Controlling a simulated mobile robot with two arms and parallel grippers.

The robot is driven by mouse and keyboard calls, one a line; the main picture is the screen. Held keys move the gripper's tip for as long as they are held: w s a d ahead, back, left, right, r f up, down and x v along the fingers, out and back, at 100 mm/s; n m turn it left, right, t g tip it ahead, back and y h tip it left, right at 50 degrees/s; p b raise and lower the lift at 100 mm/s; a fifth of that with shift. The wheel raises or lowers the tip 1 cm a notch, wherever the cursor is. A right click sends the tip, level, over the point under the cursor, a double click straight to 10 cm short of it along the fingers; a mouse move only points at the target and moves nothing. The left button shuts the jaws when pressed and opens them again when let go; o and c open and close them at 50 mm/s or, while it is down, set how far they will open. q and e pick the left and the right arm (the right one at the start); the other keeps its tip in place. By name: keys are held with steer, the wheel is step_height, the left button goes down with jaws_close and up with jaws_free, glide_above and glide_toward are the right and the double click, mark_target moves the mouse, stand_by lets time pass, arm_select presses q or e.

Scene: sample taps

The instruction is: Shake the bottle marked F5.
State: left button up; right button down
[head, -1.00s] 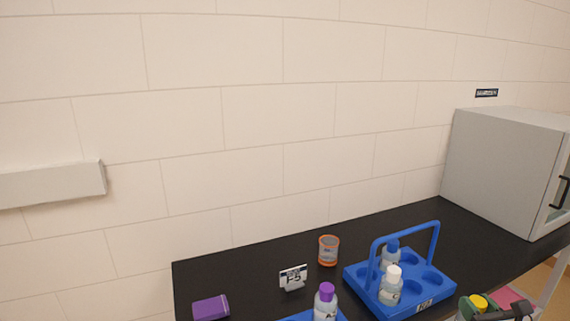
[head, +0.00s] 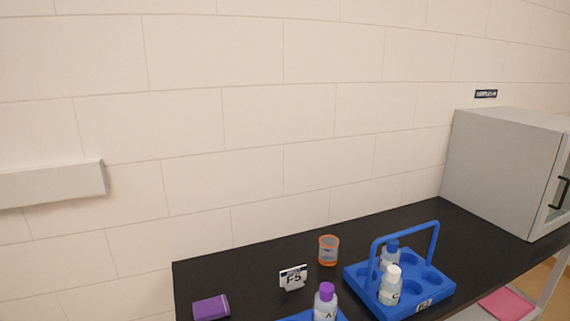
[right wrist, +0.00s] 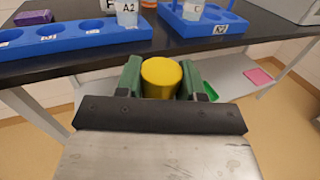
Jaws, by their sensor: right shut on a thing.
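My right gripper (right wrist: 160,88) is shut on a yellow-capped bottle (right wrist: 161,74), held in front of the bench edge. Only its cap shows clearly, so its marking is hidden. A white card marked F5 (head: 293,278) stands on the black bench (head: 240,268). A purple-capped bottle (head: 325,304) stands in a blue rack (head: 298,317); in the right wrist view its label reads A2 (right wrist: 127,12). A blue carrier (head: 440,290) with a handle holds a white-capped bottle (head: 390,290) marked C and a blue-capped bottle (head: 391,252). My left gripper is not in view.
An orange-rimmed cup (head: 328,251) stands behind the carrier's left side. A purple block (head: 211,307) lies at the bench's left. A grey cabinet (head: 500,165) stands at the right end. A pink sheet (head: 507,303) lies on a lower shelf. Floor shows below the bench.

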steer(key=shift+r, duration=3.45)
steer(key=shift+d+r, duration=0.1)
steer(key=shift+r, duration=0.05)
step_height(320, 180, down, 7)
steer(key=shift+f, duration=0.1)
step_height(320, 180, up, 7)
steer(key=shift+r, duration=0.15)
